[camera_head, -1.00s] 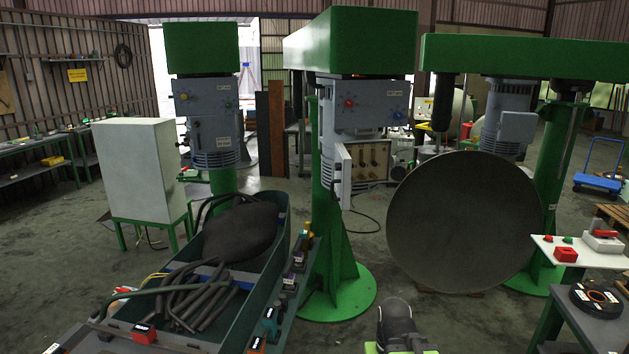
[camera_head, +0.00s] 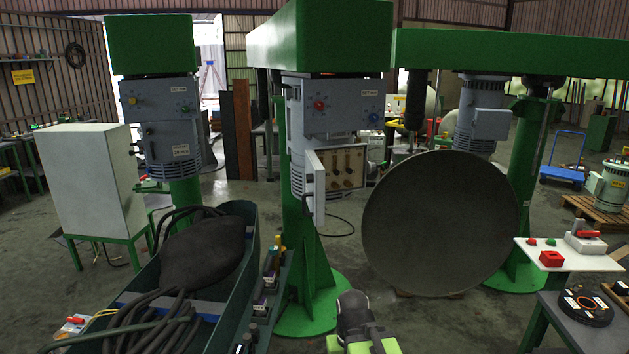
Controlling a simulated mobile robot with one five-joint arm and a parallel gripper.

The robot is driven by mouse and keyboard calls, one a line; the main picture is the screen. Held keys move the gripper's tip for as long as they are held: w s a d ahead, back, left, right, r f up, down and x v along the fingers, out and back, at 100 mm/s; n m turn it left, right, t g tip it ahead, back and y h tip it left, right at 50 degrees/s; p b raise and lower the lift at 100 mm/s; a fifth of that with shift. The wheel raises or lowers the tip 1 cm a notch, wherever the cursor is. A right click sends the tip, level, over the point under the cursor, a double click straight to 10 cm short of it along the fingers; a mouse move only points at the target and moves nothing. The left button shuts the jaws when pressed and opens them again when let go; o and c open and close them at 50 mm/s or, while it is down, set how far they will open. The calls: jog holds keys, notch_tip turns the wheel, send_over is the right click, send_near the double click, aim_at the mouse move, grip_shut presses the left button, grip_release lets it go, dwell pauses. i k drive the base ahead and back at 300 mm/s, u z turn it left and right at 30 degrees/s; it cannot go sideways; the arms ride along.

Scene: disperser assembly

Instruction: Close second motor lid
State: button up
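The middle motor housing (camera_head: 338,108) is grey-blue, with a red and a blue knob, and hangs under a green beam. I take it to be the second motor. Its lid (camera_head: 318,188), a light-grey hinged panel, stands open, swung out toward me at the left side of the lower box. The exposed panel (camera_head: 343,167) shows brown with several round fittings. Part of my arm, dark with lime-green pieces, shows at the bottom centre, well below and apart from the lid. I cannot make out my gripper's fingers.
A large dark disc (camera_head: 440,225) stands right of the motor. A green trough (camera_head: 250,230) with a black sack and hoses lies at the front left. A white side table (camera_head: 530,256) and a dark reel (camera_head: 586,303) are at the right. A green column base (camera_head: 318,310) stands ahead.

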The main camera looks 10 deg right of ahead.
aim_at(316, 191)
jog(key=i, duration=0.45)
jog(key=k, duration=0.6)
jog(key=u, duration=3.7)
jog(key=k, duration=1.05)
jog(key=z, duration=1.55)
jog(key=i, duration=0.45)
jog(key=u, duration=0.3)
